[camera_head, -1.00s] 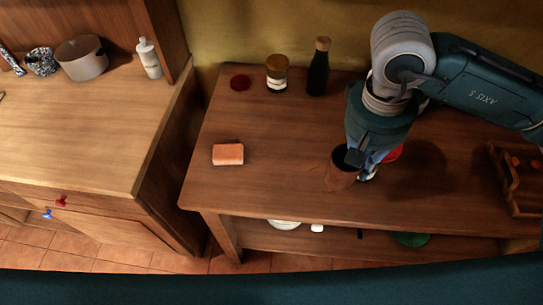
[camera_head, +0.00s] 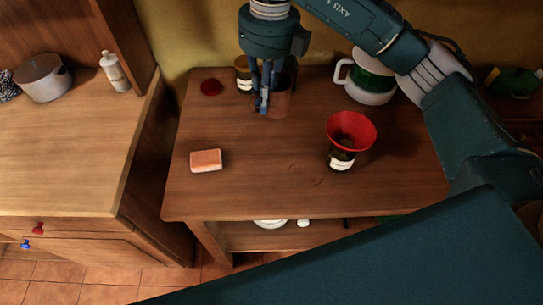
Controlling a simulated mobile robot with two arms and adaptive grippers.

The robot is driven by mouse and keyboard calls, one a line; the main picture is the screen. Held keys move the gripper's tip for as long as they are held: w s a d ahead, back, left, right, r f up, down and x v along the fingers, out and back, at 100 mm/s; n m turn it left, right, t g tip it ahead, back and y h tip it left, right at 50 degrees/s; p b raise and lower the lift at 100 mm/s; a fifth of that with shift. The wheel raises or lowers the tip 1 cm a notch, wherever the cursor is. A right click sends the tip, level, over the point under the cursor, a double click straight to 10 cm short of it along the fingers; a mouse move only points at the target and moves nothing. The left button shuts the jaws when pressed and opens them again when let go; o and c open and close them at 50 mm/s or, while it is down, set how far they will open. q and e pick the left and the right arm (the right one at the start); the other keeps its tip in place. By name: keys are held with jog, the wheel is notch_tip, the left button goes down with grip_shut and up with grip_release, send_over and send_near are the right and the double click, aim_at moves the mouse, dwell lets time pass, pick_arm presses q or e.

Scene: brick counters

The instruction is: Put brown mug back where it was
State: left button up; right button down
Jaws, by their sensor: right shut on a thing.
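The brown mug (camera_head: 278,103) is at the back of the wooden table (camera_head: 250,190), close in front of a dark jar (camera_head: 242,72). My right gripper (camera_head: 261,108) points down and is shut on the mug at its left side. I cannot tell whether the mug's base touches the table. The gripper hides part of the mug and of what stands behind it. My left gripper is not in view.
A red funnel (camera_head: 351,130) sits on a labelled jar (camera_head: 341,160). A white and green jug (camera_head: 370,85) stands behind. The table's front middle is clear.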

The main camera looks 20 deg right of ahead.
jog(key=f+m+p, duration=0.1)
jog(key=f+m, duration=0.1)
jog(key=f, duration=0.4)
jog(key=w+f+m+p, duration=0.1)
jog(key=f+m+p, duration=0.1)
jog(key=f, duration=0.4)
jog(key=a+f+m+p, duration=0.1)
jog(key=f+m+p, duration=0.1)
jog(key=f, duration=0.5)
jog(key=shift+w+m+t, duration=0.3)
jog(key=shift+m, duration=0.2)
jog(key=shift+f, duration=0.15)
jog(key=shift+f, duration=0.2)
jog(key=c, duration=1.8)
grip_release()
jog(key=shift+r, duration=0.15)
